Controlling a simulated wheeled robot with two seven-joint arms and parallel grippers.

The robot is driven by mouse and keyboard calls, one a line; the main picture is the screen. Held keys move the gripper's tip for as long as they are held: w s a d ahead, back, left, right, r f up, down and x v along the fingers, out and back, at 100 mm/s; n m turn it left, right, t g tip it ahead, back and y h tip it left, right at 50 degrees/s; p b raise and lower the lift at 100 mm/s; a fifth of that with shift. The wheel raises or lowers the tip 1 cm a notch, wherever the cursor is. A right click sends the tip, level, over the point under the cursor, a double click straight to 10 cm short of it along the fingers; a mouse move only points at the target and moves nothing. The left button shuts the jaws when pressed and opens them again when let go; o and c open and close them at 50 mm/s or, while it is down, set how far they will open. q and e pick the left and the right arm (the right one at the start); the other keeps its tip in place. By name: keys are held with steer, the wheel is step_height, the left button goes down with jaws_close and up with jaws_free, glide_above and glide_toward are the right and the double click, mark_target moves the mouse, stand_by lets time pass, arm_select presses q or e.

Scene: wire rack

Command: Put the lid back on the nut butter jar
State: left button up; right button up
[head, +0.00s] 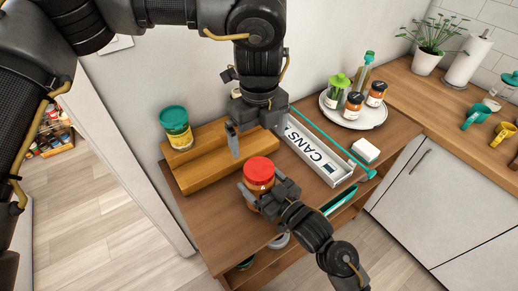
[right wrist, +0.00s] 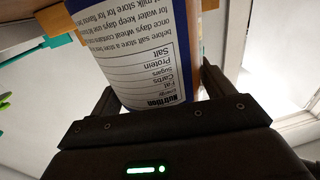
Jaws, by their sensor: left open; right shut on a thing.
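The nut butter jar (head: 259,186) stands at the front of the wooden shelf top, with a red lid (head: 259,169) on its mouth. I cannot tell whether the lid is screwed tight. My right gripper (head: 263,195) is shut on the jar's body below the lid. The right wrist view shows the jar's white and blue nutrition label (right wrist: 150,65) between the fingers. My left gripper (head: 234,140) is open and empty, pointing down, above and to the left of the red lid and apart from it.
A stepped wooden riser (head: 215,160) lies behind the jar, with a teal-lidded yellow jar (head: 176,128) at its left. A "CANS" tray (head: 318,154) lies to the right. A round white tray (head: 343,118) with bottles and jars stands at the back right.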

arm_select(q)
steer(key=shift+r, duration=0.8)
arm_select(e)
steer(key=o, duration=1.8)
arm_select(q)
step_height(320, 180, down, 3)
steer(key=b, duration=0.3)
steer(key=shift+f, duration=0.1)
arm_select(e)
steer(key=v, duration=1)
steer(key=shift+s+d, duration=0.25)
steer(key=shift+s, duration=0.05)
